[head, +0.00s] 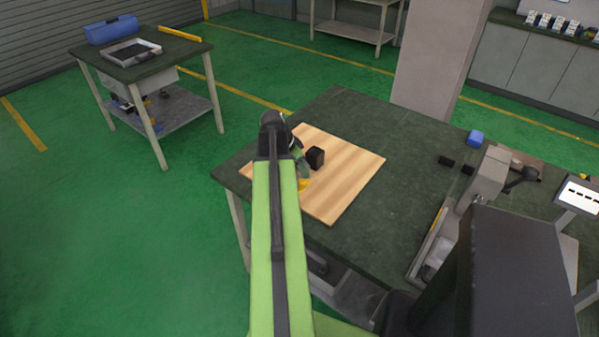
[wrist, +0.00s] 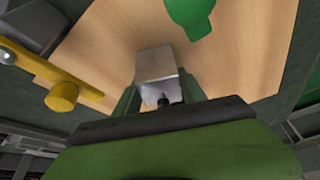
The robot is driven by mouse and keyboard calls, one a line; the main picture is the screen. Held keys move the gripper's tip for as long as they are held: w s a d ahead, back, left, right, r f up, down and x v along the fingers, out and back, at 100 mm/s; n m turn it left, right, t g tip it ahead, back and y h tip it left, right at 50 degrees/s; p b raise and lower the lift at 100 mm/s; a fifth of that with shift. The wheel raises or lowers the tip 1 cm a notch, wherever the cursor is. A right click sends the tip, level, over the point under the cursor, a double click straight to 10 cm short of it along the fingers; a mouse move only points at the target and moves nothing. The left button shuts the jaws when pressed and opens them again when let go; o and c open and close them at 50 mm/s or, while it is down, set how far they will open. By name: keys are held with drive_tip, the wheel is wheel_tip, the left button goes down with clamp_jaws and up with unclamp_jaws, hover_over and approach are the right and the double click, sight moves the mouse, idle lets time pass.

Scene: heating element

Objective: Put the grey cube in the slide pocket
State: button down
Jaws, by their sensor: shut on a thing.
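In the wrist view, a grey cube (wrist: 156,66) with a metallic sheen sits between the two green fingers of my gripper (wrist: 160,88). My gripper is shut on it, over a pale wooden board (wrist: 235,60). In the head view, my gripper (head: 300,160) is over the left part of the board (head: 350,180), partly hidden by my arm. A dark block (head: 316,157) shows beside the gripper there; I cannot tell whether it is the held cube. I cannot make out the slide pocket with certainty in either view.
A green rounded object (wrist: 191,14) and a yellow bar with a knob (wrist: 62,96) are close to the cube. On the dark table (head: 390,215) are small black blocks (head: 456,165), a blue block (head: 476,138) and a grey machine (head: 487,180).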

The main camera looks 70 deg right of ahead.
drive_tip(key=shift+r, duration=0.15)
wheel_tip(320, 180, up, 4)
drive_tip(key=p, duration=0.4)
drive_tip(key=shift+r+p, duration=0.15)
drive_tip(key=shift+p, duration=0.15)
drive_tip(key=s+a+r+p, duration=0.1)
drive_tip(key=s+r+p, duration=0.5)
drive_tip(key=s, duration=0.5)
drive_tip(key=shift+s+a+r, duration=0.15)
drive_tip(key=shift+s+r, duration=0.05)
drive_tip(key=shift+s, duration=0.1)
drive_tip(key=shift+w, duration=0.15)
